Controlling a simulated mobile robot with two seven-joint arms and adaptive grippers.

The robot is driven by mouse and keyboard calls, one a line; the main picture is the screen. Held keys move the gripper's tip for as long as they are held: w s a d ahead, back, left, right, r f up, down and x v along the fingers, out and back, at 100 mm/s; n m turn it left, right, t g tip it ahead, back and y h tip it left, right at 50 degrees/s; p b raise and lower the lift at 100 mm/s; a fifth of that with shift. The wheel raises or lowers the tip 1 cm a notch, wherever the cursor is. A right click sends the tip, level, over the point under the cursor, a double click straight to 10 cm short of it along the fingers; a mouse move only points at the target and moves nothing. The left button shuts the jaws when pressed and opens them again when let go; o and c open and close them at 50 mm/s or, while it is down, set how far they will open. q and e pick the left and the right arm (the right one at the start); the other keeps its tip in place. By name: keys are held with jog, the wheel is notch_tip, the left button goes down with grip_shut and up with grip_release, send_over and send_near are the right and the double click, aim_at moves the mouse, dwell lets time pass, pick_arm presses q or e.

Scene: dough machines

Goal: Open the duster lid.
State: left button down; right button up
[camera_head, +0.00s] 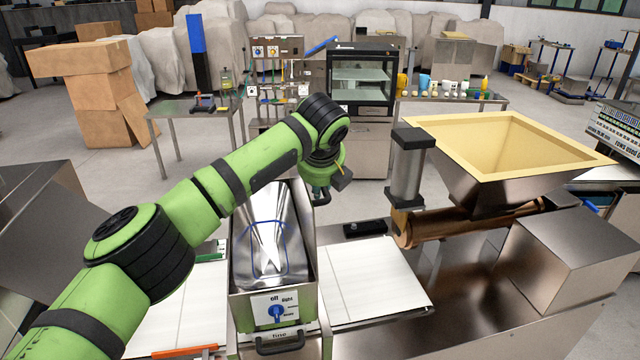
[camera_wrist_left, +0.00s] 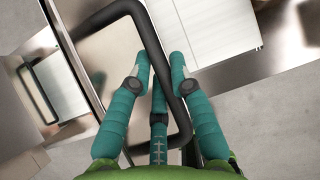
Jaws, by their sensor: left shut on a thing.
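The duster (camera_head: 275,307) is a steel box with a blue knob and a setting label on its front, at the lower middle of the head view. A shiny sloping metal surface with a blue outline shows at its top; I cannot tell how far the lid is open. My left gripper (camera_head: 322,190) is at the far right corner of the duster, partly hidden by its own wrist. In the left wrist view, the teal fingers of this gripper (camera_wrist_left: 160,85) are shut on a black bar handle (camera_wrist_left: 150,40) in front of a metal panel. My right gripper is not in view.
White boards (camera_head: 370,280) lie on both sides of the duster. A yellow-lined hopper (camera_head: 510,150) and a copper-coloured roller (camera_head: 440,228) stand on the right. A black front handle (camera_head: 280,343) sits low on the duster. An oven-like cabinet (camera_head: 360,85) stands behind.

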pick_arm(q)
jog(key=c, duration=1.2)
grip_release()
jog(key=shift+w+r, duration=0.1)
jog(key=shift+r, duration=0.1)
jog(key=shift+o, duration=0.5)
jog(key=shift+f, duration=0.1)
jog(key=v, duration=1.2)
jog(key=shift+f, duration=0.15)
